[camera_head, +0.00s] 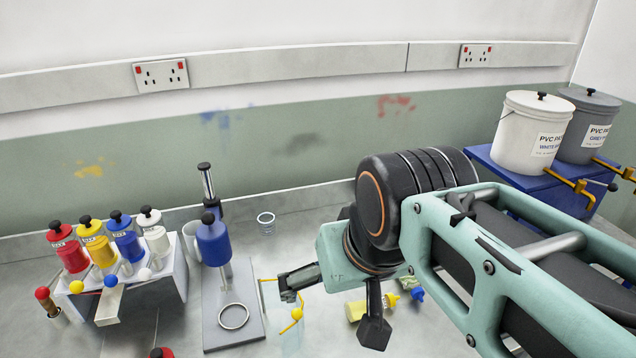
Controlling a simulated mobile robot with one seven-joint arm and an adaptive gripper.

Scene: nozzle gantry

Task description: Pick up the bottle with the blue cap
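A small blue cap or nozzle (417,294) shows on the bench just right of my wrist. The body of its bottle is mostly hidden behind my arm. Beside it lies a small pale-yellow bottle (357,310) with a yellow nozzle, partly covered by my gripper. My gripper (332,308) hangs below the teal wrist, left of the blue cap. Its two dark fingers look spread apart, one to the left and one pointing down. I see nothing held between them. How high the fingers are above the bench is unclear.
A white rack (178,262) with red, yellow, blue and white pump bottles stands at left. White and grey paint buckets (530,135) sit at right.

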